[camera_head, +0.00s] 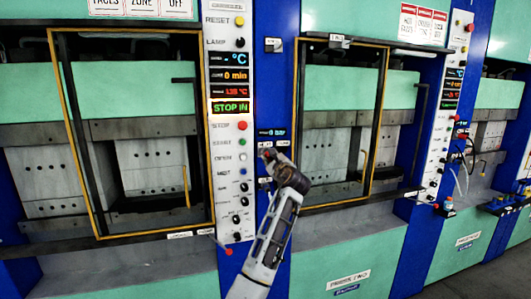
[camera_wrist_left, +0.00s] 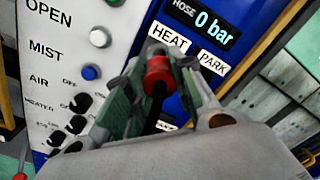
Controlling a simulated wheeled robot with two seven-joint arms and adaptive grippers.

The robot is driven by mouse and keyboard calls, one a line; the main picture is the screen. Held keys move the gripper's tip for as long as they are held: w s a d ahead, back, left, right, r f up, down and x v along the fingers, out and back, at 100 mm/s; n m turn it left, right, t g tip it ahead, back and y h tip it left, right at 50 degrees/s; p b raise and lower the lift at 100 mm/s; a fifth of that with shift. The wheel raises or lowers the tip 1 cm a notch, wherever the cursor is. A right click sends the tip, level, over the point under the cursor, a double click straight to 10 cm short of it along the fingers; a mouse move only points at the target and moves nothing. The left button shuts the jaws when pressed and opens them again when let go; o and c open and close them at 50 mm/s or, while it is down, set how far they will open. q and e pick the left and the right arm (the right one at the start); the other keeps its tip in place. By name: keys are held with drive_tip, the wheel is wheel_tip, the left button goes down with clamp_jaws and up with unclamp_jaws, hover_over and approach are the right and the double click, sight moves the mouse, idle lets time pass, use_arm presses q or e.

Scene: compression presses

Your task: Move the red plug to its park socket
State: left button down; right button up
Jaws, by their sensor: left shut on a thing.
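The red plug (camera_wrist_left: 158,76) is between the fingers of my left gripper (camera_wrist_left: 160,62) in the left wrist view, with a dark cable running back from it. My left gripper (camera_head: 268,155) is shut on the plug, in front of the blue panel (camera_head: 277,105) right of the control column. A HEAT label (camera_wrist_left: 170,38) and a PARK label (camera_wrist_left: 212,63) sit just beyond the fingers, below the "HOSE 0 bar" display (camera_wrist_left: 207,24). The sockets are hidden by the gripper. I cannot tell whether the plug's tip is in one. My right gripper is not in view.
The white control column (camera_head: 231,185) with buttons and knobs stands left of my left gripper. Presses with yellow-edged frames stand on both sides, the left one (camera_head: 70,120) and the right one (camera_head: 297,100). A red-tipped lever (camera_head: 228,251) sticks out low beside the column.

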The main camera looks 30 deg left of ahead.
use_arm(q)
drive_tip(key=shift+p+v, duration=0.5)
drive_tip(key=shift+v, duration=0.85)
idle(0.7)
